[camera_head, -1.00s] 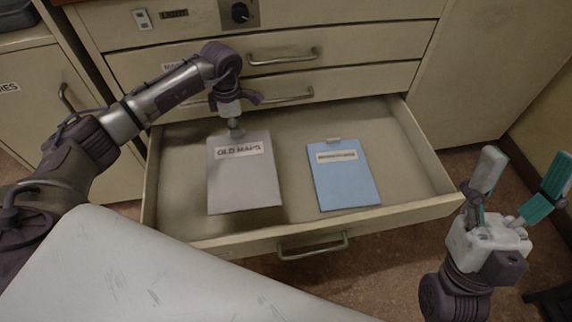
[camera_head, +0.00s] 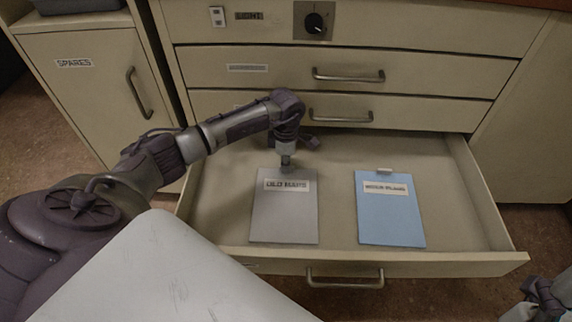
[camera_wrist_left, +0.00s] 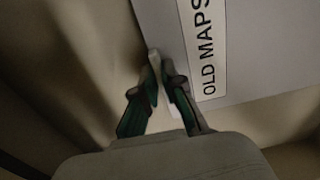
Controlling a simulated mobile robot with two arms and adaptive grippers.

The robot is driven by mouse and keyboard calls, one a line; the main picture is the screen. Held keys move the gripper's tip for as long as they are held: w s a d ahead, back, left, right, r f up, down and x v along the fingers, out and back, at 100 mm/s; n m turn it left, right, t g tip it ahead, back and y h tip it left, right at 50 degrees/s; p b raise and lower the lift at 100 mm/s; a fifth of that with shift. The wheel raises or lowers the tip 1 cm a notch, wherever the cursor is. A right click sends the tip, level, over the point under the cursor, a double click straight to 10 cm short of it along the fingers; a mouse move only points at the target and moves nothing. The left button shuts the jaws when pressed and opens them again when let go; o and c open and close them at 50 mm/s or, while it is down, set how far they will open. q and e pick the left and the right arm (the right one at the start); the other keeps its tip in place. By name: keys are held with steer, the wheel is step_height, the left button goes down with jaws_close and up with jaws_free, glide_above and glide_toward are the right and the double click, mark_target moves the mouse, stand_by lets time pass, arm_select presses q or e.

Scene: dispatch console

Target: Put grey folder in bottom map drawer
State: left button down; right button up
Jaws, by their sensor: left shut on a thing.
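The grey folder (camera_head: 284,220) with an "OLD MAPS" label is over the left part of the open bottom map drawer (camera_head: 337,190). I cannot tell whether it rests on the drawer floor or hangs just above it. My left gripper (camera_head: 287,167) is shut on the folder's far edge. In the left wrist view the fingertips (camera_wrist_left: 156,62) pinch the edge of the grey folder (camera_wrist_left: 250,75) beside its label. My right gripper (camera_head: 545,298) shows only in part at the bottom right corner; its fingers cannot be made out.
A blue folder (camera_head: 390,225) lies in the right part of the drawer, with a gap to the grey one. Two shut drawers (camera_head: 350,70) are above. A spares cabinet (camera_head: 85,95) stands at left. A pale surface (camera_head: 170,275) fills the lower left foreground.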

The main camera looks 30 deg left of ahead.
arm_select(q)
steer(key=shift+f, duration=0.1)
steer(key=c, duration=1.3)
jaws_free()
steer(key=shift+o, duration=0.2)
